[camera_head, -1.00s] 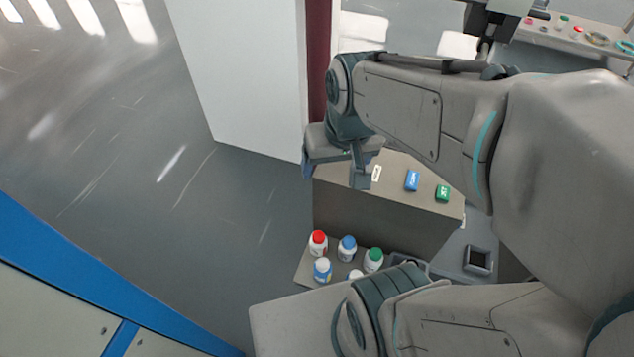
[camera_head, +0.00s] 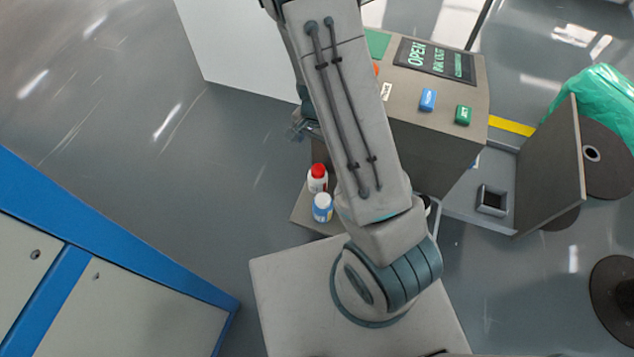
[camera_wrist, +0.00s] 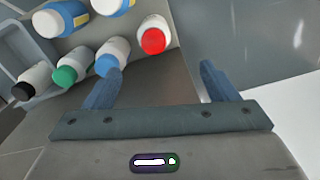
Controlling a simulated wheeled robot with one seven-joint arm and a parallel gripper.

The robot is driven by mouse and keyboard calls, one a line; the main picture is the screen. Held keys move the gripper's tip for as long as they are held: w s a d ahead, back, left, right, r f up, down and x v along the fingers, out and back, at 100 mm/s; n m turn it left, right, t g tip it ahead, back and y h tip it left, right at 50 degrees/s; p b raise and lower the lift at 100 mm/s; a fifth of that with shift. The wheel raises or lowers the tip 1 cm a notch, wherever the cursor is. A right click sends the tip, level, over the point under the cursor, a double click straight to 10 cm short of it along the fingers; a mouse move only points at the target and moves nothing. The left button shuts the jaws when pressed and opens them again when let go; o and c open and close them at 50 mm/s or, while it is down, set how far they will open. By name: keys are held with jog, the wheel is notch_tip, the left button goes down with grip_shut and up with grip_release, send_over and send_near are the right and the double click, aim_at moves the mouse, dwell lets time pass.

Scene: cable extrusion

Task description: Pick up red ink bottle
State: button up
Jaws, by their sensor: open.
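The red ink bottle (camera_head: 317,178), white with a red cap, stands upright on a low shelf, left of my arm in the head view. In the wrist view the red ink bottle (camera_wrist: 153,37) is ahead of the fingers, between their lines and nearer the left one. My gripper (camera_wrist: 160,80) is open with nothing between its fingers. In the head view my gripper (camera_head: 303,128) is mostly hidden behind my arm, just above and beyond the red-capped bottle.
A green-capped bottle (camera_wrist: 74,67) and a black-capped bottle (camera_wrist: 30,83) are further left. A grey cabinet (camera_head: 440,150) stands behind. Floor right of the red bottle is clear.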

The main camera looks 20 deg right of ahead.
aim_at(318, 169)
jog(key=f+b, duration=0.1)
jog(key=f, duration=0.2)
jog(key=f+b, duration=0.1)
jog(key=f, duration=0.3)
jog(key=f+b, duration=0.1)
jog(key=f, duration=0.2)
jog(key=shift+d+f+b, duration=0.2)
jog(key=shift+d+b, duration=0.05)
jog(key=shift+b, duration=0.05)
jog(key=f+b, duration=0.1)
jog(key=f, duration=0.1)
jog(key=f+b, duration=0.1)
jog(key=f, duration=0.1)
jog(key=shift+s+f, duration=0.1)
jog(key=shift+s, duration=0.3)
jog(key=shift+w+f, duration=0.1)
jog(key=shift+f, duration=0.35)
jog(key=shift+r, duration=0.1)
jog(key=shift+c, duration=0.3)
jog(key=c, duration=1.1)
jog(key=shift+c, duration=0.2)
